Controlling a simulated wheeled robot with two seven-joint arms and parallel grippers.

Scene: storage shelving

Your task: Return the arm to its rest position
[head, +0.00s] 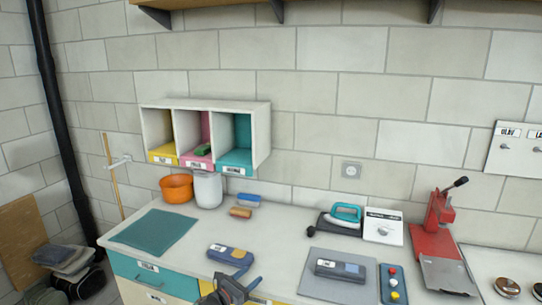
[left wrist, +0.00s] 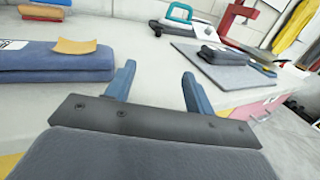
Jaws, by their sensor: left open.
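My left gripper (head: 236,284) is low in the head view, at the front edge of the counter (head: 275,235). In the left wrist view the two blue fingers of the gripper (left wrist: 160,88) stand apart with nothing between them. A folded blue item with a label and a tan piece on it (head: 230,254) lies on the counter just beyond the gripper. It also shows at the left of the left wrist view (left wrist: 60,62), apart from the fingers. My right gripper is in neither view.
A grey board (head: 312,288) with a folded blue-grey item (head: 340,270) lies to the right. A red press (head: 437,235), a teal-handled iron (head: 346,213) and a teal mat (head: 155,230) are also on the counter. A cubby shelf (head: 262,135) hangs on the wall.

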